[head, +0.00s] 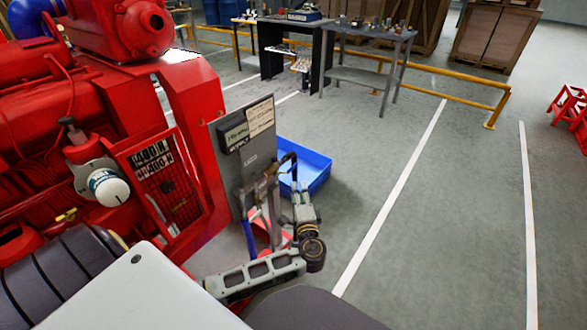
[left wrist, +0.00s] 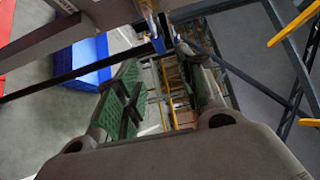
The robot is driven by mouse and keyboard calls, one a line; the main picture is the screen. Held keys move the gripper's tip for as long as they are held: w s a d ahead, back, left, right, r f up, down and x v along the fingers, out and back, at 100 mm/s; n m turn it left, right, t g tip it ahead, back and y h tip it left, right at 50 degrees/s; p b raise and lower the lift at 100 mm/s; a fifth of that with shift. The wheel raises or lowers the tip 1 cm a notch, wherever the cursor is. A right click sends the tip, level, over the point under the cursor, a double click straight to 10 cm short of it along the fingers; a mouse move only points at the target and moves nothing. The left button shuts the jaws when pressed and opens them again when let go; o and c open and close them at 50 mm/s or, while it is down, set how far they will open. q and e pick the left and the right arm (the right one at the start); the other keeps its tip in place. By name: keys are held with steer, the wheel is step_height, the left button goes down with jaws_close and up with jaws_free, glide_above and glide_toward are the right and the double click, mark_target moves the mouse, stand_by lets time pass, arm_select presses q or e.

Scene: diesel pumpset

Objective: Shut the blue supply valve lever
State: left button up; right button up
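The valve (head: 264,186) is a small brass-coloured fitting on a grey pipe beside the grey panel in the head view. A narrow blue strip (head: 250,238) hangs below it; I cannot tell for sure that this is the lever. In the left wrist view a small blue piece (left wrist: 158,44) shows just past my fingertips, near metal fittings. My left gripper (head: 284,168) is close to the valve, on its right. In the left wrist view its green-padded fingers (left wrist: 160,62) stand apart with nothing clearly between them. Contact with the lever cannot be made out. My right gripper is not in view.
The red pumpset (head: 80,100) fills the left. The grey panel (head: 247,150) with labels stands behind the valve. A blue bin (head: 315,172) sits on the floor behind the gripper. A workbench (head: 372,80) and yellow rail (head: 455,88) are farther back.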

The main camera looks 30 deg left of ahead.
mark_target(294, 168)
arm_select(q)
steer(key=shift+w, duration=0.1)
steer(key=b+x, duration=0.1)
steer(key=x, duration=1.1)
steer(key=shift+b, duration=0.4)
steer(key=shift+w+a, duration=0.4)
steer(key=shift+w, duration=0.05)
steer(key=shift+w+a, duration=0.15)
steer(key=shift+w, duration=0.05)
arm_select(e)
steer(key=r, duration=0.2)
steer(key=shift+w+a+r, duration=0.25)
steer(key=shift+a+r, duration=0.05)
arm_select(q)
jaws_close()
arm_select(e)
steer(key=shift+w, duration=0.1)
